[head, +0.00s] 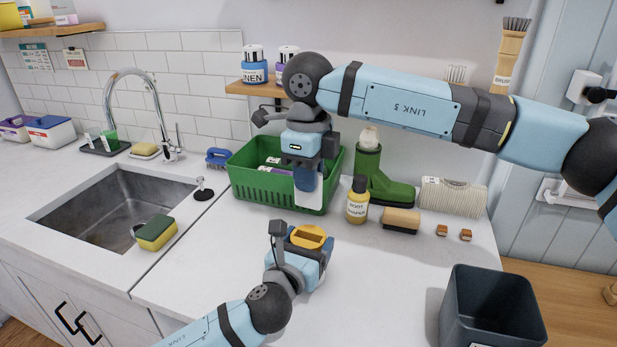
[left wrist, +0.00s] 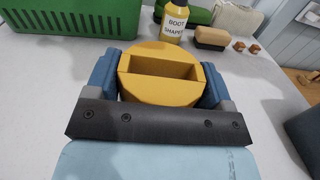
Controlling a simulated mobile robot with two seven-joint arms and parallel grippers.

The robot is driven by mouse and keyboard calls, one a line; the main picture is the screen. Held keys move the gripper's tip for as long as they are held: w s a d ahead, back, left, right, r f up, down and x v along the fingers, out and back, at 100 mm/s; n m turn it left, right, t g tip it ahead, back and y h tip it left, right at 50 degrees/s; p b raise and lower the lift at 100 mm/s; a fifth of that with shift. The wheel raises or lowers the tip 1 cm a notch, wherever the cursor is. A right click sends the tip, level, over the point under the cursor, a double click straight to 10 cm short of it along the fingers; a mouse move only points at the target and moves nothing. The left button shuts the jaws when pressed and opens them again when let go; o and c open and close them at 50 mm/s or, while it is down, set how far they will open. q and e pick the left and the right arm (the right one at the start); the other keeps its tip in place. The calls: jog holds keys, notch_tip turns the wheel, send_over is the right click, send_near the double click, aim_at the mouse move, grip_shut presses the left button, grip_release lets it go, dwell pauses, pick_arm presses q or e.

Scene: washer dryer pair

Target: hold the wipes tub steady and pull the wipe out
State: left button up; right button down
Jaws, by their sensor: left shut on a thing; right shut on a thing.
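The wipes tub (head: 311,236) stands on the white counter, its round yellow top with a rectangular slot facing up. In the left wrist view the tub (left wrist: 160,97) sits between the two blue fingers of my left gripper (left wrist: 160,80), which is shut on it. My right gripper (head: 307,178) is above and behind the tub, pointing down, in front of the green basket. It is shut on a white wipe (head: 309,196), which hangs below the fingers, clear of the tub. The slot looks empty in the left wrist view.
A green basket (head: 262,190) stands behind, with a yellow boot shaper bottle (head: 357,205), a green boot (head: 385,187) and a brush (head: 401,219) to its right. A dark bin (head: 490,305) is at the front right. The sink (head: 110,205) with a sponge (head: 156,233) is left.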

dwell(0.3)
pick_arm(q)
jog(key=o, duration=1)
